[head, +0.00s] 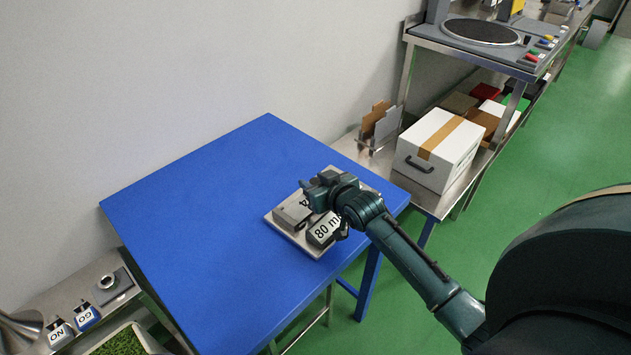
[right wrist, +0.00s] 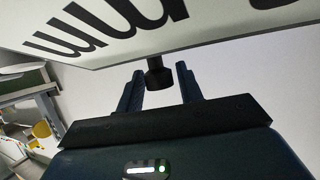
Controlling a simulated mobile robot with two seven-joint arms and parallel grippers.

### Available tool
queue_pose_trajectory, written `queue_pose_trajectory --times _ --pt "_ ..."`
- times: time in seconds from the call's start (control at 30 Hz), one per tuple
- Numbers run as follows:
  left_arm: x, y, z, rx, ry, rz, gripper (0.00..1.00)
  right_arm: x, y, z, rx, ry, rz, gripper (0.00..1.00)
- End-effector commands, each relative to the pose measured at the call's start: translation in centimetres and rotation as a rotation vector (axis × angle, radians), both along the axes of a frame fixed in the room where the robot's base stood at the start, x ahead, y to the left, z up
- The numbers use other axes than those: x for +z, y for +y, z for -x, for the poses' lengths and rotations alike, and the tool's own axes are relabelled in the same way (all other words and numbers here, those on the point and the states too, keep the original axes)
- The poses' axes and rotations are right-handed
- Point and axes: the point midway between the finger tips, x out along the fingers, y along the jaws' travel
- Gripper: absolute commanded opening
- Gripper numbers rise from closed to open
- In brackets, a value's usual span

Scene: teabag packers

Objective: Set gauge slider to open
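The gauge (head: 282,225) is a light metal plate with grey blocks on the blue table; one block (head: 322,231) reads "80 m…", the rest of the label being hidden. My right gripper (head: 313,192) is over the gauge's far side and covers part of it. In the right wrist view, a short black knob (right wrist: 157,76) sticks out below a white panel with black letters (right wrist: 120,30). The open fingers of my right gripper (right wrist: 160,88) stand on either side of the knob, with a gap on both sides. I cannot tell which part is the slider or its setting. My left gripper is not in view.
The blue table (head: 200,220) is otherwise clear. A white box with brown tape (head: 440,147) and cardboard pieces (head: 380,125) stand on a metal shelf behind it to the right. Blocks marked "GO" (head: 87,316) and "NO" (head: 60,333) are at lower left.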

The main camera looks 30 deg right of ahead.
Motion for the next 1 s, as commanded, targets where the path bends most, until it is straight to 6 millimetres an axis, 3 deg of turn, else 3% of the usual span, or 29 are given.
queue_pose_trajectory --times 0.43,0.67,0.9,1.0 --pt "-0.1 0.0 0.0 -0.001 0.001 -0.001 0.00 0.0 0.0 0.0 0.000 0.000 0.000 0.00" --pt "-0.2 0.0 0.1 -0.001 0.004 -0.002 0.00 0.0 -0.1 0.0 0.000 0.000 0.000 0.00" --pt "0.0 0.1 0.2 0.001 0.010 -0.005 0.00 0.1 -2.3 -0.9 -0.001 0.000 0.003 0.00" --pt "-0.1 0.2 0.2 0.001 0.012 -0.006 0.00 0.0 -2.4 -0.9 -0.002 -0.001 0.001 0.00"
